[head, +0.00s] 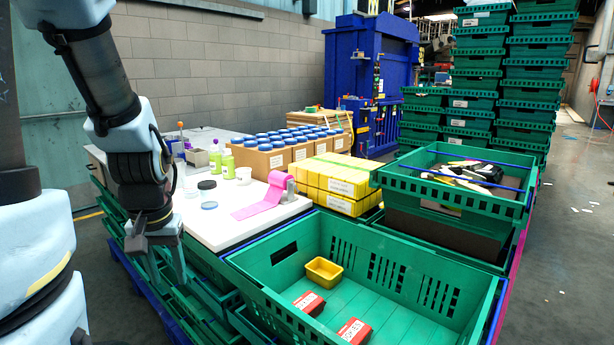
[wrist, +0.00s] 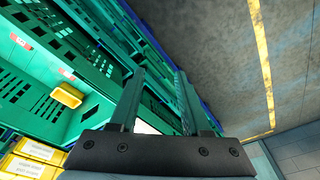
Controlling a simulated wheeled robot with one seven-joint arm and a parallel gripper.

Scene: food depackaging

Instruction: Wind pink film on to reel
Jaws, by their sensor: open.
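The pink film (head: 258,203) lies as a strip on the white tabletop (head: 225,228), in the head view. Its far right end runs up to a grey reel (head: 290,188) near the table's right edge. My gripper (head: 165,268) hangs to the left of the table, pointing down beside the green crates and well apart from the film. In the wrist view my gripper (wrist: 158,78) is open, with nothing between its fingers. The film and reel do not show there.
A green crate (head: 262,258) in front holds a yellow tub (head: 323,271) and red boxes (head: 355,331). Bottles (head: 243,175), a black disc (head: 207,184) and boxes of blue-lidded jars (head: 262,158) stand on the table. Bare tabletop lies left of the film.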

